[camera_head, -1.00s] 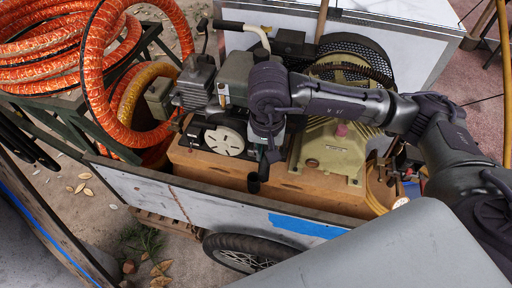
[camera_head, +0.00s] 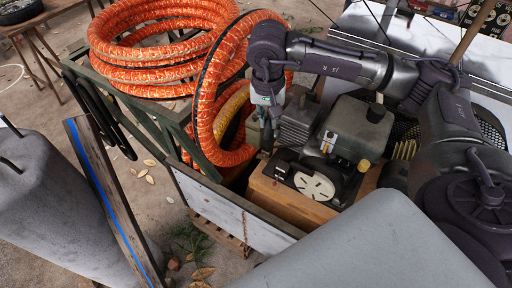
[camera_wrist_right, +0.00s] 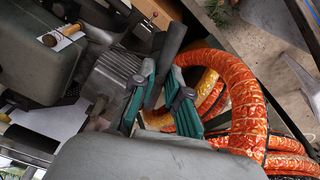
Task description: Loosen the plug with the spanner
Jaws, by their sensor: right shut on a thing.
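My right gripper (camera_head: 266,118) hangs from the arm at the top centre, between the orange hose and the compressor. In the right wrist view its green-sided fingers (camera_wrist_right: 160,98) are shut on a dark bar, taken to be the spanner (camera_wrist_right: 173,48). The bar runs up and away between the fingers; its jaw end cannot be made out. The finned compressor (camera_head: 298,125) is right beside the gripper, and its fins (camera_wrist_right: 115,75) show left of the fingers. I cannot pick out the plug for certain. My left gripper is out of view.
Coiled orange hose (camera_head: 205,125) stands close left of the gripper on a green frame (camera_head: 130,105). The grey-green tank housing (camera_head: 357,128) and a white slotted disc (camera_head: 314,186) are to the right. The cart's side panel (camera_head: 215,207) is in front.

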